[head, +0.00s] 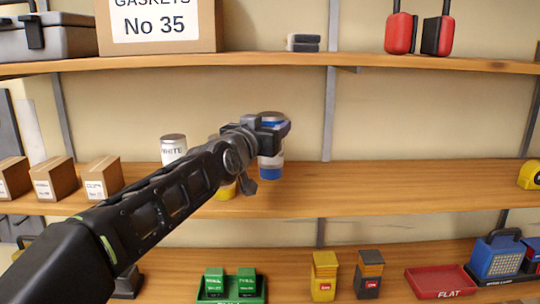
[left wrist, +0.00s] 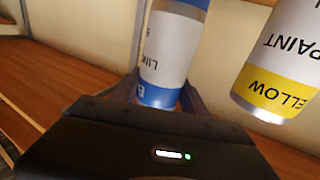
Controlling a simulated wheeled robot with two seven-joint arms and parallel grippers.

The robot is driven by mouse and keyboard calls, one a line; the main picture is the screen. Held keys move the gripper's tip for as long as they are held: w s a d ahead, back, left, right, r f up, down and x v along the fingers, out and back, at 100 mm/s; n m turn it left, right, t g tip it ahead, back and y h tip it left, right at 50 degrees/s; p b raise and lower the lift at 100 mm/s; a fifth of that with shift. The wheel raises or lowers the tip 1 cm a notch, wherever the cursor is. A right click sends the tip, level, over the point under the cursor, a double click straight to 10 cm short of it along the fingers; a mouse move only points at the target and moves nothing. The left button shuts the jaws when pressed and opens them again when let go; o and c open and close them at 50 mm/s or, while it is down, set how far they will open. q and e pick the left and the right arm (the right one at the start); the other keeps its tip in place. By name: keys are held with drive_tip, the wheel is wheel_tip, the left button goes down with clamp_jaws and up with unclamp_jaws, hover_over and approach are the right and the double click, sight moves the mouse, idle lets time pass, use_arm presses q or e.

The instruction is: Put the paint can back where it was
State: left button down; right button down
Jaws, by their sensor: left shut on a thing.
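My left gripper (head: 270,128) is shut on a blue and white can (head: 270,167), over the right part of the middle shelf's can group. In the left wrist view the can (left wrist: 168,50) sits between the fingers (left wrist: 160,98), with blue bands and partly hidden lettering. I cannot tell whether its base touches the shelf. A yellow paint can (head: 226,190) stands just left of it, mostly hidden by my arm; its label shows in the left wrist view (left wrist: 284,65). A white can (head: 173,148) stands further left. My right gripper is not in view.
The middle shelf (head: 400,190) is clear to the right, up to a yellow item (head: 530,175). Small cartons (head: 55,180) stand at left. The upper shelf (head: 270,62) runs above my gripper. Green, yellow and grey boxes and a red tray (head: 440,281) sit below.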

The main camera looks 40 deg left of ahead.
use_arm(q)
drive_tip(key=shift+f, duration=0.15)
drive_tip(key=shift+f, duration=2.1)
drive_tip(key=shift+f+b, duration=0.15)
drive_tip(key=shift+b, duration=0.3)
drive_tip(key=c, duration=0.6)
unclamp_jaws()
